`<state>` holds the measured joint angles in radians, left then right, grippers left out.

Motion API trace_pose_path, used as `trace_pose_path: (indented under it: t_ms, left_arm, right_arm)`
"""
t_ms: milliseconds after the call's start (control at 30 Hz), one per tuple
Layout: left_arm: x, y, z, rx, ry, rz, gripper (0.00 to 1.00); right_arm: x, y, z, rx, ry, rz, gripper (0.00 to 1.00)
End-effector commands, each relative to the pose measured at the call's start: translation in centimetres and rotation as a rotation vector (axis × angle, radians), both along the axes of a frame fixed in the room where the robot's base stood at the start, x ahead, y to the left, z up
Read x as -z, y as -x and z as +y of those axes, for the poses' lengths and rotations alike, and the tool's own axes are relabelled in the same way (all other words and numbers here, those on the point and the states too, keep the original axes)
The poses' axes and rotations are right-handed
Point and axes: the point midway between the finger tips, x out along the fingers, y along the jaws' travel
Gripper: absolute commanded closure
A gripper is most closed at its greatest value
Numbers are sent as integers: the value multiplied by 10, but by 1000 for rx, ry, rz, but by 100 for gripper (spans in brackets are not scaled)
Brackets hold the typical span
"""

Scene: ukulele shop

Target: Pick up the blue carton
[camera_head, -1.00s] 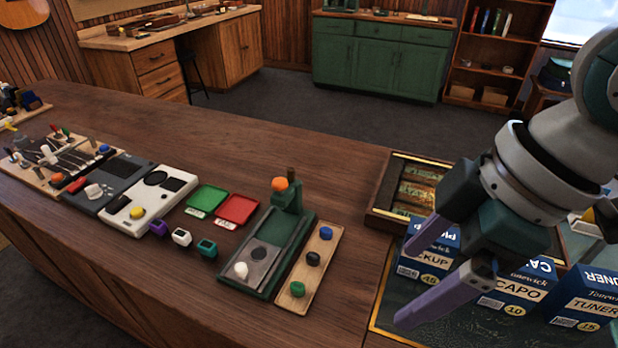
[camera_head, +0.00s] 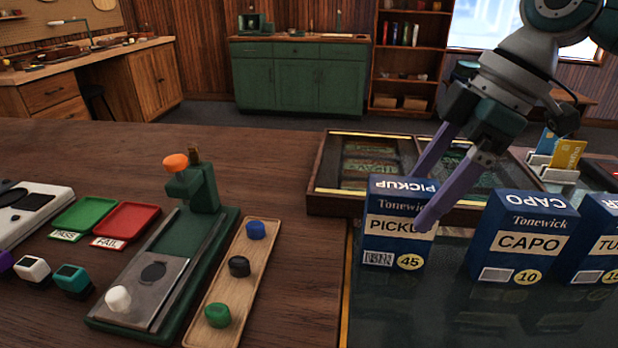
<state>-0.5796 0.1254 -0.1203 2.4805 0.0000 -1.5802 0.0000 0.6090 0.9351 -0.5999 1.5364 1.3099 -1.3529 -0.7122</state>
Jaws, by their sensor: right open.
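Several blue cartons stand upright in a row on the dark glass counter panel at the right. The PICKUP carton (camera_head: 393,238) is leftmost, the CAPO carton (camera_head: 521,238) stands beside it, and the TUNER carton (camera_head: 598,245) is cut off by the right edge. My right gripper (camera_head: 422,198) is open, its two purple fingers pointing down and left at the PICKUP carton. The nearer finger covers part of that carton's right side. I cannot tell whether it touches. My left gripper is not in view.
A wooden display case (camera_head: 330,196) lies behind the cartons. To the left are a green press (camera_head: 208,262), a wooden tray (camera_head: 213,293) with coloured knobs, a red tray (camera_head: 128,220) and a green tray (camera_head: 78,216). Card holders (camera_head: 560,168) stand at the back right.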

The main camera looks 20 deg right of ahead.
Motion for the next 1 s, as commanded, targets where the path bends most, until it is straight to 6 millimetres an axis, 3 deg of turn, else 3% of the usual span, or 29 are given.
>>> trace_pose_path:
  t_ms: [300, 567, 1000]
  left_arm:
    - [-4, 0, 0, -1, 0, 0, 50]
    - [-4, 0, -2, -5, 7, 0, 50]
    - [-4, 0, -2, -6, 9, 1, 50]
  right_arm:
    - [39, -12, 21, -1, -1, 2, 9]
    - [42, -13, 22, -1, 0, 0, 9]
    - [42, -12, 22, -1, 0, 0, 57]
